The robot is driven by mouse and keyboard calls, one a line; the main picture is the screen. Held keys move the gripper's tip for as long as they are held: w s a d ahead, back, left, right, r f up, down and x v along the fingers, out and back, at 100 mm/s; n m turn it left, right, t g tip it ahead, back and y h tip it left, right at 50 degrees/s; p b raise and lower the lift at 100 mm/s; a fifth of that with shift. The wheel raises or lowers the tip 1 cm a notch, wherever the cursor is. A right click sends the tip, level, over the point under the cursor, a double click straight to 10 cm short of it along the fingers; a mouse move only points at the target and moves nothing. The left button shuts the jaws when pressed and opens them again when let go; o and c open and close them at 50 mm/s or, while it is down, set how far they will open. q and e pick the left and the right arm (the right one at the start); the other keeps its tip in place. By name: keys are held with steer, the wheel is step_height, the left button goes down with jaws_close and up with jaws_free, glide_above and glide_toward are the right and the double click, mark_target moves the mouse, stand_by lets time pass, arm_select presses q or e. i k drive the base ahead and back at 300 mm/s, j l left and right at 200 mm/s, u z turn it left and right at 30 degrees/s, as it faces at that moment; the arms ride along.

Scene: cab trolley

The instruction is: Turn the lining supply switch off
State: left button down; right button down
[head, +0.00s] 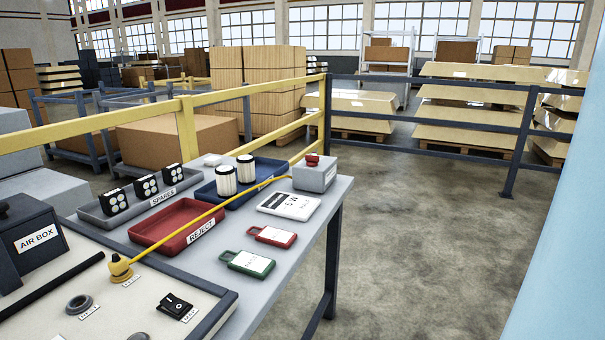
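A black rocker switch (175,303) with white marks sits on the pale panel (135,304) at the lower left. It has a small label beside it that is too small to read, so I cannot confirm that it is the lining supply switch. The rocker looks tilted, but I cannot tell whether it is on or off. A yellow plug (120,268) with a yellow cable and a dark round ring (79,304) are on the same panel. Neither of my grippers is in view.
A black box labelled AIR BOX (33,240) stands left of the panel. Behind it are a red REJECT tray (160,232), a grey SPARES tray (92,212), a blue tray (207,192), and a grey box with a red button (314,175). Red and green tags lie on the grey tabletop (262,291).

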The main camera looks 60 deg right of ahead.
mark_target(312, 161)
steer(key=z, duration=1.9)
steer(key=u, duration=0.3)
steer(key=i+l+u, duration=0.15)
steer(key=u, duration=0.25)
steer(key=i+l+u, duration=0.2)
steer(key=u, duration=0.15)
steer(key=i+l+u, duration=0.15)
steer(key=l+u, duration=0.25)
steer(key=j, duration=0.1)
